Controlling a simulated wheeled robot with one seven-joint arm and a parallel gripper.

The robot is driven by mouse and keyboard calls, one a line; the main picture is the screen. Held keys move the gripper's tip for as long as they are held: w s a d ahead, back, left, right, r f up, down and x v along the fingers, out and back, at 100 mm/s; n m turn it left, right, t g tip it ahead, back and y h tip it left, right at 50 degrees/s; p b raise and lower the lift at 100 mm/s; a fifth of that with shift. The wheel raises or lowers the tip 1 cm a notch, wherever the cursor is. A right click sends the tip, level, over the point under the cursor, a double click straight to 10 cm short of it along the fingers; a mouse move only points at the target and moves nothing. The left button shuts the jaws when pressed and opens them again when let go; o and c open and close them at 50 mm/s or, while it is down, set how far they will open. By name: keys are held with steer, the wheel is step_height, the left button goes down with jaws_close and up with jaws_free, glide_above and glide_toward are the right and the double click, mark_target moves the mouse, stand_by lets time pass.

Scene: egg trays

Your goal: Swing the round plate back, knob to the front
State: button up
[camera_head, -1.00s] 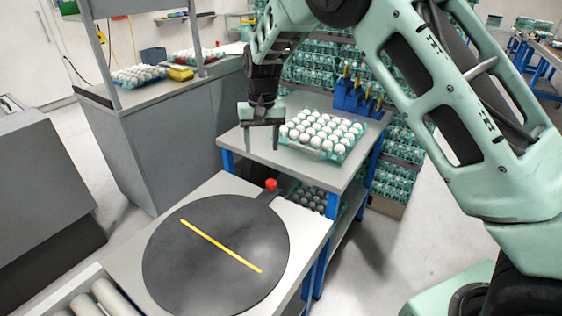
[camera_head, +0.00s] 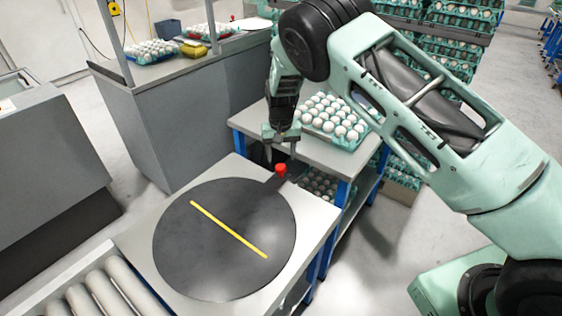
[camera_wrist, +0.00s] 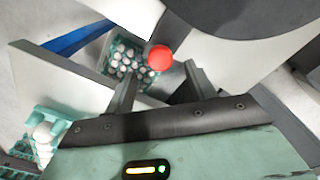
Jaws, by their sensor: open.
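The round plate (camera_head: 200,262) is a dark grey disc with a yellow stripe, lying on a white-topped stand (camera_head: 318,222). Its short arm points to the back right and carries a red knob (camera_head: 281,169). The knob also shows in the wrist view (camera_wrist: 160,57), just beyond the fingertips and roughly between them. My gripper (camera_head: 281,160) is open and empty, pointing down at the knob. The fingers (camera_wrist: 160,78) stand apart on either side in the wrist view. I cannot tell whether a finger touches the knob.
A table (camera_head: 243,122) behind the stand bears a tray of white eggs (camera_head: 352,144). Rollers (camera_head: 103,290) adjoin the stand at the front left. A grey bench (camera_head: 165,100) stands at the back left. Stacked egg trays (camera_head: 445,45) are at the back.

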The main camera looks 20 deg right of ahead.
mark_target(281, 166)
steer(key=shift+f+p, duration=0.3)
steer(key=shift+f, duration=1.95)
